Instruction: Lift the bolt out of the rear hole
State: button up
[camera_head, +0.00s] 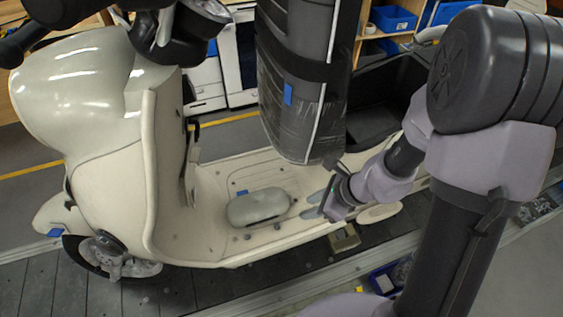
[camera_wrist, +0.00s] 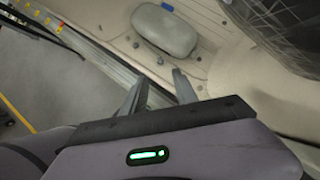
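The pale scooter's floorboard (camera_head: 215,215) carries a grey-green oval cover (camera_head: 258,206), also in the wrist view (camera_wrist: 164,30). Small dark bolt-like spots dot the floorboard around the cover. In the wrist view, one small dark piece, perhaps the bolt (camera_wrist: 160,60), lies just beyond my fingertips, and another spot (camera_wrist: 137,45) lies nearer the cover's left end. My gripper (camera_wrist: 160,76) is open, with two separate fingers and nothing between them. In the head view my gripper (camera_head: 309,206) is to the right of the cover, low over the floorboard. I cannot make out the rear hole itself.
A dark wrapped column-like load (camera_head: 305,90) hangs over the floorboard, close to my arm. The front shield (camera_head: 150,160) rises at left. The dark slat conveyor (camera_head: 180,290) runs beneath. A blue bin (camera_head: 384,278) stands at the near edge.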

jog(key=b, duration=0.3)
send_near(277, 223)
jog(key=b, duration=0.1)
jog(key=w+f+b, duration=0.1)
jog(key=b, duration=0.1)
jog(key=shift+w+a+f, duration=0.1)
jog(key=shift+a+f, duration=0.15)
jog(key=shift+a, duration=0.1)
jog(key=b+x, duration=0.1)
jog(key=x, duration=0.1)
jog(key=b+x, duration=0.2)
jog(key=x, duration=0.1)
jog(key=shift+s+a+f, duration=0.2)
jog(key=shift+s+f, duration=0.1)
jog(key=shift+f, duration=0.05)
jog(key=shift+r, duration=0.15)
grip_shut()
